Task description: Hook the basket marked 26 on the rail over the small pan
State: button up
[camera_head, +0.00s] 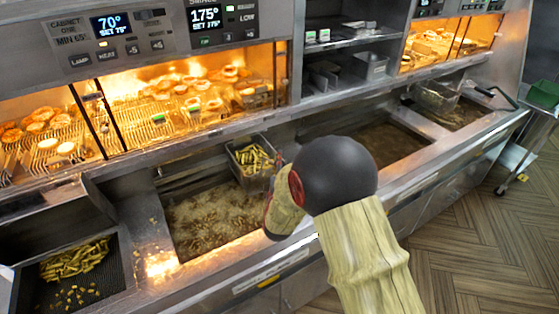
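A wire basket (253,158) filled with fries is at the back right of the large left pan (205,212), close to the rear ledge. I cannot read a number on it. My sleeved arm reaches towards this basket, and its end is mostly hidden behind the arm's dark round joint. I cannot tell whether my gripper holds the basket. Another wire basket (436,96), seemingly empty, is at the small right pan (466,116), near its back left. Its marking is too small to read. A dark handle shows at the right of that pan.
The left pan holds bubbling oil with loose fries. A middle pan (388,142) of dark oil lies between the left and right pans. A dump tray (95,283) with fries is at far left. Lit food cabinets stand behind. A trolley with a green bin (545,94) stands at right.

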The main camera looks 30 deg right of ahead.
jog(key=v, duration=1)
jog(key=s+a+f+m+g+y, duration=0.2)
jog(key=a+f+m+g+y, duration=0.2)
jog(key=f, duration=0.7)
jog(key=s+a+f+m+g+y+b, duration=0.1)
jog(key=s+a+f+m+g+y, duration=0.25)
jog(key=s+a, duration=0.35)
jog(key=s+a+r+m+g+b, duration=0.1)
jog(key=s+r+b, duration=0.3)
jog(key=s+r, duration=0.4)
jog(key=s+a+r+m+g+y+b, duration=0.1)
jog(key=s+r+m+b, duration=0.2)
jog(key=s+r, duration=0.5)
jog(key=s+b, duration=0.1)
jog(key=s, duration=0.1)
jog(key=shift+s+a+r+m, duration=0.35)
jog(key=shift+s, duration=0.05)
